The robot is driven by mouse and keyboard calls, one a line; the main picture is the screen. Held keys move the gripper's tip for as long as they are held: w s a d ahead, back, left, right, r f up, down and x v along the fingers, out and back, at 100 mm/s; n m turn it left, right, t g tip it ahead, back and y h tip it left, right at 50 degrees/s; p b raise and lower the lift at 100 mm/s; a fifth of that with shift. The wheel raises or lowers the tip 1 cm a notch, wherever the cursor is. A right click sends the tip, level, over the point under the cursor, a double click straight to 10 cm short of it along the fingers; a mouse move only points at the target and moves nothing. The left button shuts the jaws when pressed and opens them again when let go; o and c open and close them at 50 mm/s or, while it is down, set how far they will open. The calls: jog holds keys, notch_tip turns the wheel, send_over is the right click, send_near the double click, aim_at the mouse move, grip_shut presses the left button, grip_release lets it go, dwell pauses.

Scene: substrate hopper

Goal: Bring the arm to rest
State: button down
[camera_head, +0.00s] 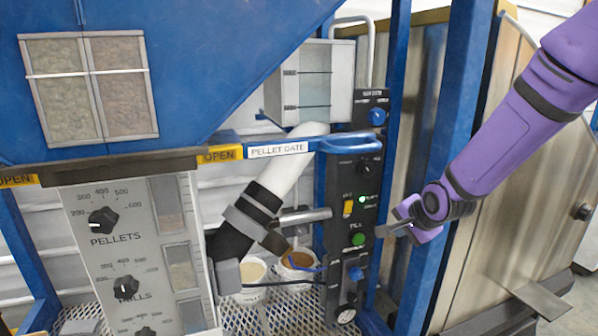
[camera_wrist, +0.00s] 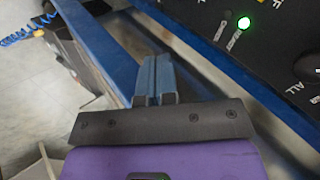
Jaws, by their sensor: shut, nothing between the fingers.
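My purple arm reaches in from the upper right in the head view. My gripper (camera_head: 385,230) is at its lower end, just right of the black control panel (camera_head: 350,190), pointing left toward it. I cannot tell whether the fingertips touch anything.
A blue upright (camera_head: 445,150) stands close behind my gripper. The blue hopper (camera_head: 200,60), the PELLET GATE bar (camera_head: 278,149) and a dial panel (camera_head: 118,230) are to the left. Two buckets (camera_head: 298,266) (camera_head: 252,271) stand below the white pipe.

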jog(key=s+d+r+n+g, duration=0.1)
jog(key=s+r+n, duration=0.3)
jog(key=s, duration=0.6)
jog(key=s+d+r+n+h, duration=0.1)
jog(key=s+r+n, duration=0.2)
jog(key=s+r, duration=0.5)
jog(key=s+d+r+n+g, duration=0.1)
jog(key=s+r+n, duration=0.3)
jog(key=s, duration=0.8)
notch_tip(320, 180, up, 3)
jog(key=shift+d+f+n+g+h, duration=0.1)
jog(key=shift+d+n+g+h, duration=0.2)
jog(key=shift+d, duration=0.25)
